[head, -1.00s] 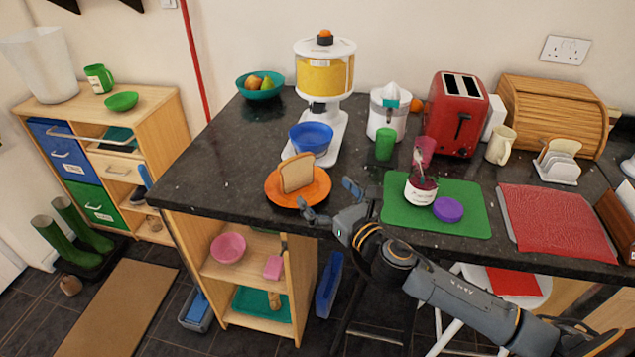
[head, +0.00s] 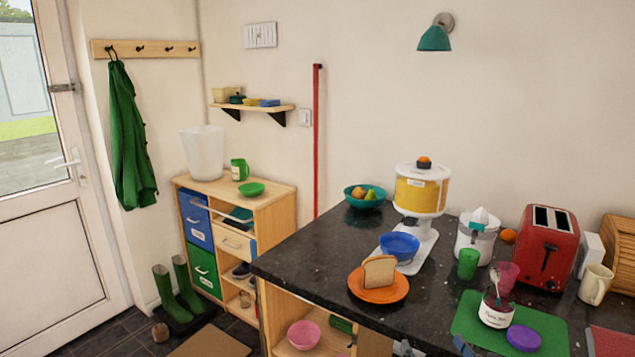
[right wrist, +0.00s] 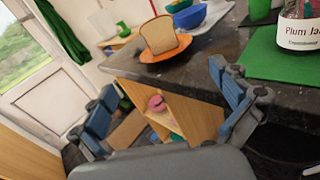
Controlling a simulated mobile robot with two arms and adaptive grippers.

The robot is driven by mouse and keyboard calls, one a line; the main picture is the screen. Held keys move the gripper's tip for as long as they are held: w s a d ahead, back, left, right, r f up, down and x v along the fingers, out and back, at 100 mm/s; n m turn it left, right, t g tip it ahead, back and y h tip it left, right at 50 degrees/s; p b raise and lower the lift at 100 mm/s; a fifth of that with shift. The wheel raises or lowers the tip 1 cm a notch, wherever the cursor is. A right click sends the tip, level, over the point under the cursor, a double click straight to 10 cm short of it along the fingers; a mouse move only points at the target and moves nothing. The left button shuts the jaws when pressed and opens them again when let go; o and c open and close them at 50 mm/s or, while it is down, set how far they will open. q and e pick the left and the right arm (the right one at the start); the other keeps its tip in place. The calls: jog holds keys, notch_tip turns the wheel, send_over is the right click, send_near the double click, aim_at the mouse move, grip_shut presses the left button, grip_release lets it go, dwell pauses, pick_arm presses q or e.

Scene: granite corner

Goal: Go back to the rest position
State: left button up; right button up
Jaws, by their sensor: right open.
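My right gripper (head: 463,346) shows only as a small blue-grey fingertip at the bottom edge of the head view, by the near left corner of the green mat. In the right wrist view my right gripper (right wrist: 163,82) is open, with nothing between its two spread fingers. It is in front of the counter edge, apart from the orange plate (head: 392,295) with a slice of bread (head: 379,271) standing on it. My left gripper is in neither view.
The dark counter (head: 320,245) holds a jam jar (head: 496,312) on the green mat (head: 468,323), a purple lid (head: 523,338), a blue bowl (head: 399,246) and a red toaster (head: 548,250). An open shelf with a pink bowl (head: 303,335) is below the counter.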

jog(key=s+d+f+m+g+h, duration=0.1)
jog(key=s+f+m+g+h, duration=0.3)
jog(key=m, duration=0.6)
jog(key=s+f+m+g, duration=0.2)
jog(key=s+f+m, duration=0.4)
jog(key=m, duration=0.3)
jog(key=s+a+f+m+g, duration=0.1)
jog(key=s+f+m+g, duration=0.15)
jog(key=s+m, duration=0.35)
jog(key=s+a+f+m+g+y, duration=0.1)
jog(key=s+f+m+g, duration=0.2)
jog(key=s, duration=0.4)
jog(key=s+a+f+m+g, duration=0.1)
jog(key=s+m+g, duration=0.2)
jog(key=s+m, duration=0.4)
notch_tip(320, 180, down, 26)
jog(key=s+r, duration=0.1)
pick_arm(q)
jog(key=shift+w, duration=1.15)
pick_arm(e)
jog(key=s+d+f+g, duration=0.2)
jog(key=s+f, duration=1.5)
jog(key=shift+d+f+n, duration=0.2)
jog(key=shift+d+n, duration=0.1)
jog(key=shift+d, duration=0.05)
jog(key=shift+s, duration=0.1)
